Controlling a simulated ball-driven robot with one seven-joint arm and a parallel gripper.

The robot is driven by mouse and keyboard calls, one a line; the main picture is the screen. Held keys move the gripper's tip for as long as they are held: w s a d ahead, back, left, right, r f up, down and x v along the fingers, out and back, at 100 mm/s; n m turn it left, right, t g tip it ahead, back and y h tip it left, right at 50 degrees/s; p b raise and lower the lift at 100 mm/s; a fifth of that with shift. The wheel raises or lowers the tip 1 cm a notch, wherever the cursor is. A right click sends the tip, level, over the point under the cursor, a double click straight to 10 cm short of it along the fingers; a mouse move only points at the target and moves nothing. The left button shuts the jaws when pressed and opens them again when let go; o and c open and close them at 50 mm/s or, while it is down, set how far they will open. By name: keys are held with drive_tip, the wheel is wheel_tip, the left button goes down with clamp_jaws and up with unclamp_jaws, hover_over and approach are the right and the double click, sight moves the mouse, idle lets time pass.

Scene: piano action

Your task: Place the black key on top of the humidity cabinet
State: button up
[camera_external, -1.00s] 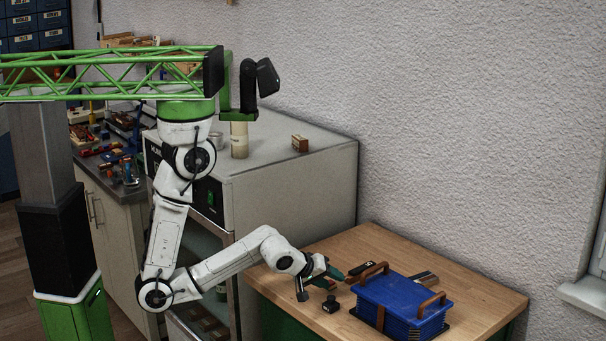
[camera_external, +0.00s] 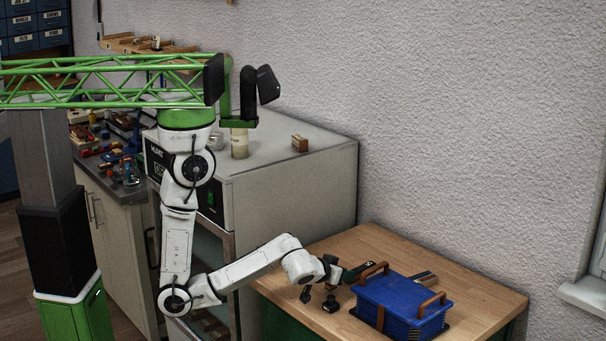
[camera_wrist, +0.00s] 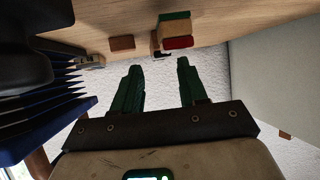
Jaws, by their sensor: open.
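The humidity cabinet (camera_external: 290,205) is the large grey-white cabinet with a dark control panel, left of the wooden table; in the wrist view its pale side (camera_wrist: 285,75) fills the right. My gripper (camera_external: 350,273) is over the table beside the blue container, its green fingers apart. The wrist view also shows the fingers (camera_wrist: 158,78) open, with nothing between them. A dark, elongated piece (camera_external: 366,265) lies behind the fingers and is partly hidden; it looks like the black key, but I cannot be sure. A small black block (camera_external: 329,304) stands nearer the table's front.
The blue ribbed container (camera_external: 402,300) with brown handles stands close right of my gripper. A jar (camera_external: 239,145) and a small brown block (camera_external: 300,143) stand on the cabinet top, which has bare room. A red, tan and green block (camera_wrist: 175,30) shows in the wrist view.

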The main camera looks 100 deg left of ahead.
drive_tip(key=p+x, duration=0.1)
drive_tip(key=x, duration=0.4)
drive_tip(key=shift+a+r, duration=0.1)
drive_tip(key=shift+a, duration=0.05)
clamp_jaws()
